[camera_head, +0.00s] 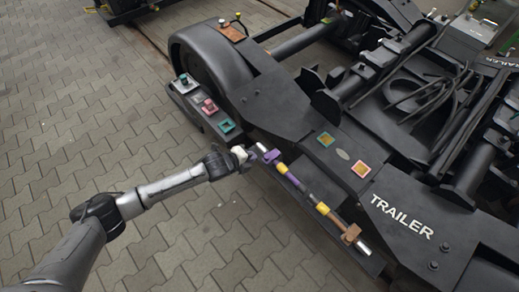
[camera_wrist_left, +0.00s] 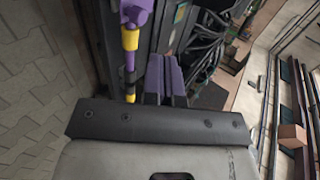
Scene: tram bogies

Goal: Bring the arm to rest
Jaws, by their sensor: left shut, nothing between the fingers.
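My left arm comes in from the lower left in the head view. Its gripper (camera_head: 258,152) is beside the near side of the dark trailer bogie (camera_head: 300,110), close to the upper end of a bar. In the left wrist view the two purple fingers (camera_wrist_left: 165,72) are together with nothing between them. The bar (camera_head: 302,188) has purple and yellow sections, a purple holder (camera_head: 272,156) at its upper end and a brown holder (camera_head: 350,233) lower down. Whether the gripper touches the bar cannot be told. My right gripper is not in view.
Teal (camera_head: 227,126) and red (camera_head: 209,106) blocks sit on a ledge beside the bogie wheel. Orange-centred square plates (camera_head: 325,139) lie on the frame. Dark cables (camera_head: 430,95) lie farther in. The paved floor (camera_head: 90,120) at the left is open.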

